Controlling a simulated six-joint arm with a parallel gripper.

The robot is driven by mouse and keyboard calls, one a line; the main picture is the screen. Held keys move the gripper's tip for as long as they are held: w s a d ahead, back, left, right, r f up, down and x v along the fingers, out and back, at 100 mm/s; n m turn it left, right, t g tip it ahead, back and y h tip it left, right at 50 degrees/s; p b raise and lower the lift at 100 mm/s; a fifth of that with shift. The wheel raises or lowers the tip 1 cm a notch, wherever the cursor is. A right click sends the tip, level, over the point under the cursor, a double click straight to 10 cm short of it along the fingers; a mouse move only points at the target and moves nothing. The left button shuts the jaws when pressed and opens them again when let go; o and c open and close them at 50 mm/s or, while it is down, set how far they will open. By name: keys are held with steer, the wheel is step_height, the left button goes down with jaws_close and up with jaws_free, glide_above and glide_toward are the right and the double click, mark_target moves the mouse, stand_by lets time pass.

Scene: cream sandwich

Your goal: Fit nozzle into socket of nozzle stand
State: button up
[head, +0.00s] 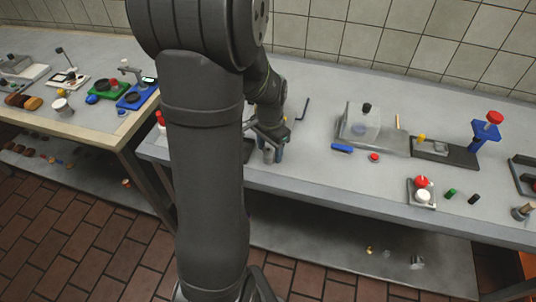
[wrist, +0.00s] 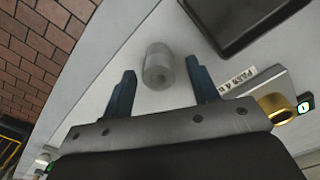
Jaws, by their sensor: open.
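A black tray-like object (wrist: 240,18) and a printed label (wrist: 237,78) are near the cylinder. The worktop's front edge is close.

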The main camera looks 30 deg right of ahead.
steer(key=shift+f, duration=0.1)
steer(key=shift+c, duration=0.2)
steer(key=c, duration=1.1)
